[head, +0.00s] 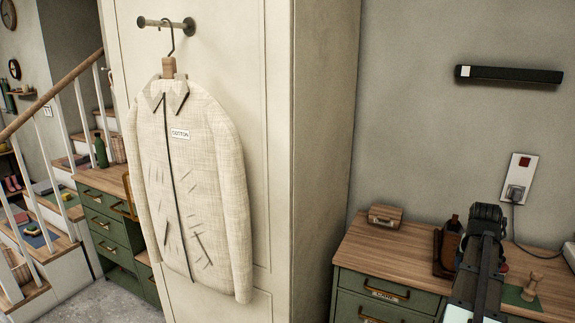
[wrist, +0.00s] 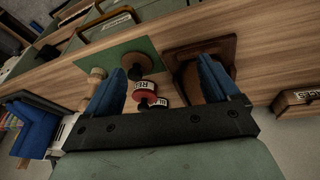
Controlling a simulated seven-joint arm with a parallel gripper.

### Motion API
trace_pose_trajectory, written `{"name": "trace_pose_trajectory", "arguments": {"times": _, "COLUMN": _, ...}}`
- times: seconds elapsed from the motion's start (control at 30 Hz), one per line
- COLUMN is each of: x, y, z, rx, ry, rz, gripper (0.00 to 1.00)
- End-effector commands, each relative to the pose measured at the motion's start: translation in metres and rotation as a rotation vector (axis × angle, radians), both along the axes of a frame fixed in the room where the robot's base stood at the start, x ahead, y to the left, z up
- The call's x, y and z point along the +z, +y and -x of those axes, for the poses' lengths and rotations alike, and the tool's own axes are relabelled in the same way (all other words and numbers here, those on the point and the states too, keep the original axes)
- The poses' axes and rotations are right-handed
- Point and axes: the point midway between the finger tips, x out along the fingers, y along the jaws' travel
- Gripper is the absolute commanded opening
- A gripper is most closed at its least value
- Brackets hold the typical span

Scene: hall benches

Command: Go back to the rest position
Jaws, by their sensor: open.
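My gripper (wrist: 168,66) shows in the wrist view with its two blue fingers spread wide apart. Nothing is held between them. In the head view my arm reaches over the bench (head: 365,245) at the right. The fingers cannot be made out there.
A green mat (wrist: 105,62) bears wooden-handled pieces, one a stamp-like piece (head: 533,284). A brown holder (head: 442,262) stands left of my arm. A small wooden box (head: 385,215) sits farther left. A cotton jacket (head: 205,160) hangs on a tall cabinet (head: 322,130).

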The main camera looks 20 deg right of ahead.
Motion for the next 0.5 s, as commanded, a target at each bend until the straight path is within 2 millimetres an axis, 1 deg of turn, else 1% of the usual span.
{"name": "trace_pose_trajectory", "arguments": {"times": 0.03, "x": -0.012, "y": 0.018, "z": -0.008, "rx": 0.011, "ry": 0.031, "rz": -0.001, "gripper": 0.89}}
{"name": "trace_pose_trajectory", "arguments": {"times": 0.2, "x": -0.042, "y": 0.063, "z": -0.028, "rx": 0.029, "ry": 0.129, "rz": 0.014, "gripper": 0.89}}
{"name": "trace_pose_trajectory", "arguments": {"times": 0.37, "x": -0.072, "y": 0.102, "z": -0.043, "rx": 0.058, "ry": 0.209, "rz": 0.027, "gripper": 0.89}}
{"name": "trace_pose_trajectory", "arguments": {"times": 0.47, "x": -0.098, "y": 0.129, "z": -0.053, "rx": 0.09, "ry": 0.253, "rz": 0.026, "gripper": 0.89}}
{"name": "trace_pose_trajectory", "arguments": {"times": 0.5, "x": -0.109, "y": 0.14, "z": -0.057, "rx": 0.108, "ry": 0.269, "rz": 0.022, "gripper": 0.89}}
